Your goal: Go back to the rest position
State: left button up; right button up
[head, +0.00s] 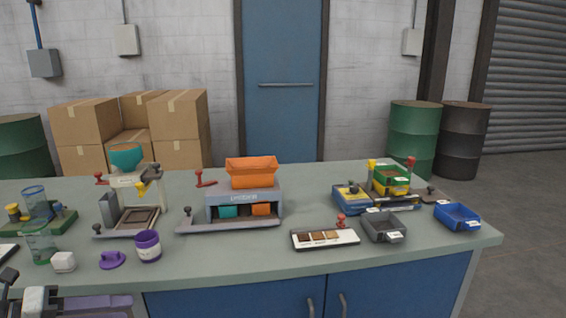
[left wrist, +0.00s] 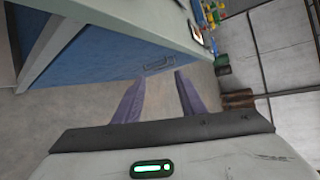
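My left gripper (head: 128,302) is at the lower left of the head view, low beside the front edge of the workbench (head: 220,262). Its purple fingers point to the right. In the left wrist view the two fingers (left wrist: 160,77) stand apart with nothing between them, with the floor beyond. The bench's blue front (left wrist: 100,55) with its door handle is close by in that view, apart from the fingers. My right gripper is in neither view.
The bench top holds a grey machine with an orange hopper (head: 251,172), a stand with a teal funnel (head: 126,158), a purple cup (head: 148,246), a grey tray (head: 383,228) and a blue tray (head: 457,216). Boxes and drums stand behind. Floor to the right is clear.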

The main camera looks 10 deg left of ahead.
pick_arm(q)
jog(key=s+d+f+n+t+y, duration=0.1)
jog(key=s+d+f+n+y, duration=0.15)
jog(key=f+n, duration=0.4)
jog(key=s+d+f+n+t+y, duration=0.1)
jog(key=s+d+f+n+y, duration=0.15)
jog(key=f+n, duration=0.4)
jog(key=s+d+f+n+t+y, duration=0.1)
jog(key=s+d+f+n+y, duration=0.1)
jog(key=s+f+n, duration=0.35)
jog(key=s+d+f+n+g, duration=0.2)
jog(key=s+d+f+n, duration=0.1)
jog(key=d, duration=0.5)
jog(key=s+d+f+n+g, duration=0.1)
jog(key=s+d+f+n, duration=0.3)
jog(key=d+f+n, duration=0.2)
jog(key=shift+d+n+g, duration=0.4)
jog(key=shift+d+n, duration=0.15)
jog(key=shift+d, duration=0.45)
